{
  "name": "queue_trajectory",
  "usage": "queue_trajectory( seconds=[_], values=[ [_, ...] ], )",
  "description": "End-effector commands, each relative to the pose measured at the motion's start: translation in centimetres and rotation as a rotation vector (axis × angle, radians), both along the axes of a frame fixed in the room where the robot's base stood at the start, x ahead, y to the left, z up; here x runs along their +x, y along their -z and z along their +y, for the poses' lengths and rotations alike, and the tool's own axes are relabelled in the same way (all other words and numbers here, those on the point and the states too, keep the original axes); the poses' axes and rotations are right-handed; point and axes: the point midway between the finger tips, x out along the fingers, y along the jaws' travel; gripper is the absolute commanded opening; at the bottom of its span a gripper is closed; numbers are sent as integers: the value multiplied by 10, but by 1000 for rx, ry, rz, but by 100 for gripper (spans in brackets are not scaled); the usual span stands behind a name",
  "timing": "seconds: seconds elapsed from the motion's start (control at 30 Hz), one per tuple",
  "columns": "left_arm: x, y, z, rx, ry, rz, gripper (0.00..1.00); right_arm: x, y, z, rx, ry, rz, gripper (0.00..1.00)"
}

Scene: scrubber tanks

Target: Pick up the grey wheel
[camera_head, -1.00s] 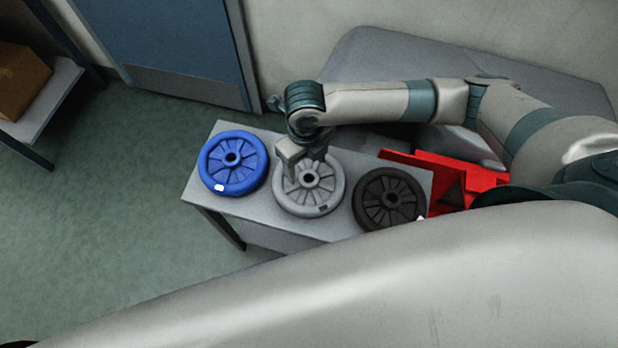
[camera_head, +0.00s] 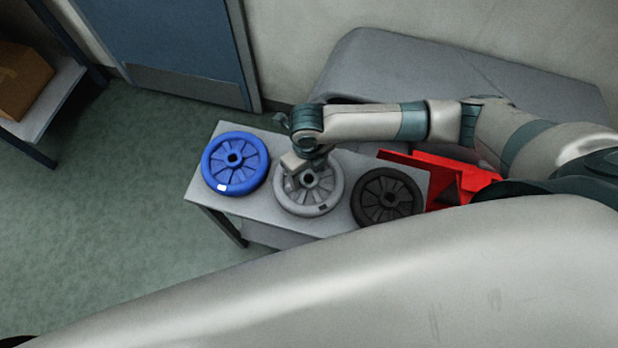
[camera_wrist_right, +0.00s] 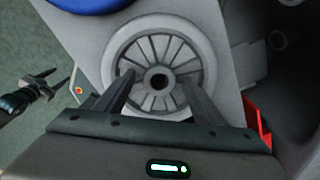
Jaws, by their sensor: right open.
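The grey wheel (camera_head: 322,198) lies flat in the middle of a small grey table (camera_head: 262,208), between a blue wheel and a black wheel. My right gripper (camera_head: 303,172) is over the far side of the grey wheel and hides part of it. In the right wrist view the grey wheel (camera_wrist_right: 190,48) shows with its dark hub hole, and the two fingers of my right gripper (camera_wrist_right: 160,82) are apart on either side of the hub. I cannot tell whether the fingers touch the wheel.
The blue wheel (camera_head: 255,158) lies to the left and the black wheel (camera_head: 411,203) to the right on the table. A red object (camera_head: 464,179) stands right of the table. A large grey machine (camera_head: 380,65) is behind. A shelf with a cardboard box (camera_head: 22,82) stands far left.

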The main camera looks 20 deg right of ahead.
Motion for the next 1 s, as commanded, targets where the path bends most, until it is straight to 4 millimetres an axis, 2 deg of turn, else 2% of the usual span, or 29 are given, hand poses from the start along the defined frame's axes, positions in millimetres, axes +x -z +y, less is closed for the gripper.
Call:
queue_trajectory(
  seconds=[0.5, 0.53, 0.7, 0.8, 1.0],
  values=[
    [-1, -1, 0, 0, 1, 1, 51, 0, 4, 0, 0, -1, 0, 63],
    [-1, -1, 0, 0, 1, 1, 51, 0, 4, 0, 0, -1, 0, 60],
    [-1, -1, 0, 0, 1, 1, 51, 0, 4, 0, -1, -1, 0, 20],
    [-1, -1, 0, 0, 1, 1, 51, 0, 4, -1, -1, 0, 0, 0],
    [-1, -1, 0, 0, 1, 1, 51, 1, 3, 0, 1, 0, -2, 0]
  ],
)
